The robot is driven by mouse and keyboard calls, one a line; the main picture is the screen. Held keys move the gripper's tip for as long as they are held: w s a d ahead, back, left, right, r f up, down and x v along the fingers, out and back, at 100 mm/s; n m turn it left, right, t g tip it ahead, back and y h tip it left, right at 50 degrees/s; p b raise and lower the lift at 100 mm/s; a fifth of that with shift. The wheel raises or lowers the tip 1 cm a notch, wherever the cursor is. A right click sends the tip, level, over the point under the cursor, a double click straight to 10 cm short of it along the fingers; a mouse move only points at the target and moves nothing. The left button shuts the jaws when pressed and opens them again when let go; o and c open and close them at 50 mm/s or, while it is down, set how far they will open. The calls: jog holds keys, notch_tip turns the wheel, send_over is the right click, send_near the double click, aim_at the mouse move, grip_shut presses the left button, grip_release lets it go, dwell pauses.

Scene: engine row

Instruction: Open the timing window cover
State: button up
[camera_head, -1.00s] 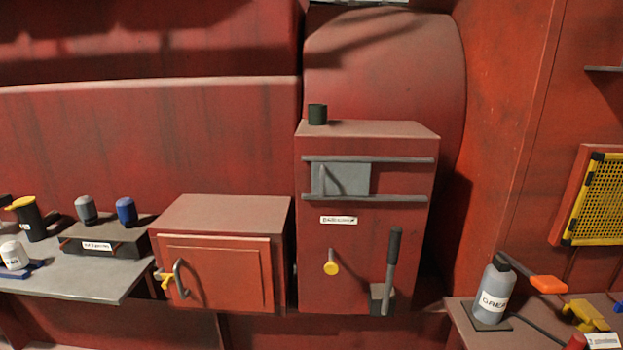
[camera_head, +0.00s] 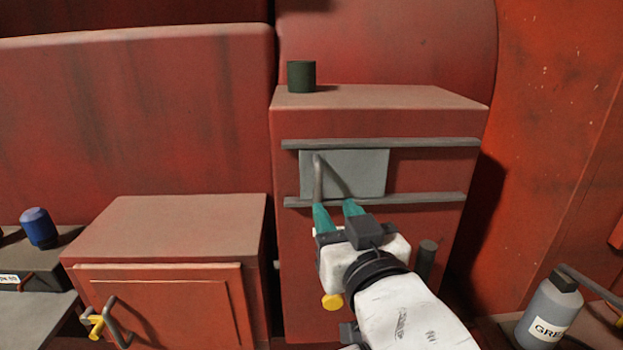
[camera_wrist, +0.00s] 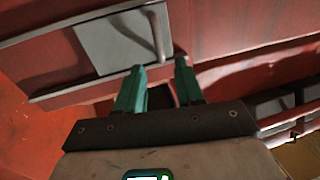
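The timing window cover (camera_head: 360,172) is a grey sliding plate between two horizontal rails on the red cabinet. It sits toward the left end of the rails, with a vertical bar handle (camera_head: 318,180) near its left edge. The cover (camera_wrist: 105,45) and its handle (camera_wrist: 155,35) also show in the wrist view. My gripper (camera_head: 336,206) has teal fingers that are spread apart and empty. The fingertips are just below the handle, near the lower rail (camera_head: 420,199). In the wrist view my gripper (camera_wrist: 160,68) points toward the handle's end, with no clear contact.
The upper rail (camera_head: 420,143) runs above the cover. A dark green cup (camera_head: 301,76) stands on the cabinet top. A red box with a handled door (camera_head: 165,305) is at the left. A yellow knob (camera_head: 332,301) and a dark lever (camera_head: 426,255) are below. A grease bottle (camera_head: 550,312) stands right.

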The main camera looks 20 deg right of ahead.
aim_at(319, 186)
jog(key=w, duration=0.3)
jog(key=w+d+p, duration=0.1)
jog(key=w, duration=0.6)
jog(key=shift+d, duration=0.15)
jog(key=shift+c, duration=0.5)
grip_shut()
